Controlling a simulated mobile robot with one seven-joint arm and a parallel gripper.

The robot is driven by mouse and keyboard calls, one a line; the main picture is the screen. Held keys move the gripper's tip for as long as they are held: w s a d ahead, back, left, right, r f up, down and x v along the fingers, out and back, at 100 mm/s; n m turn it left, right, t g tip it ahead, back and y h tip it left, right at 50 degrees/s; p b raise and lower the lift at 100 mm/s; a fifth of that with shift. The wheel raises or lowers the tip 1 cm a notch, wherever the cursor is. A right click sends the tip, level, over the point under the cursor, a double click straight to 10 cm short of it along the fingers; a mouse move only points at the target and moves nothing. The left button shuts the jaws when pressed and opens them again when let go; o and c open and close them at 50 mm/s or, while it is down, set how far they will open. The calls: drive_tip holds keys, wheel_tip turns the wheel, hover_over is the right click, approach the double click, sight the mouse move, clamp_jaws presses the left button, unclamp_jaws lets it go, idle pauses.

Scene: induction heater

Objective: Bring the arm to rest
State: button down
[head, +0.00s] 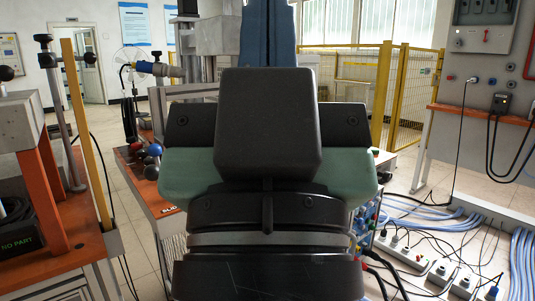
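My own arm fills the middle of the head view, with a black block-shaped link in front, green-grey parts at its sides and dark ringed links below. A blue upright part shows above it at the top. I cannot make out my gripper or its fingers in this view. The arm hides most of what stands straight ahead.
An orange-topped bench (75,253) stands close on the left, with a yellow post (86,135). Another orange bench (150,190) is partly behind the arm. Power strips (440,270) and blue cables (440,213) lie at lower right. A yellow fence (382,95) stands behind.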

wheel_tip(320, 180, up, 35)
drive_tip(key=p, duration=3.3)
drive_tip(key=shift+r+p, duration=0.2)
drive_tip(key=shift+p, duration=0.1)
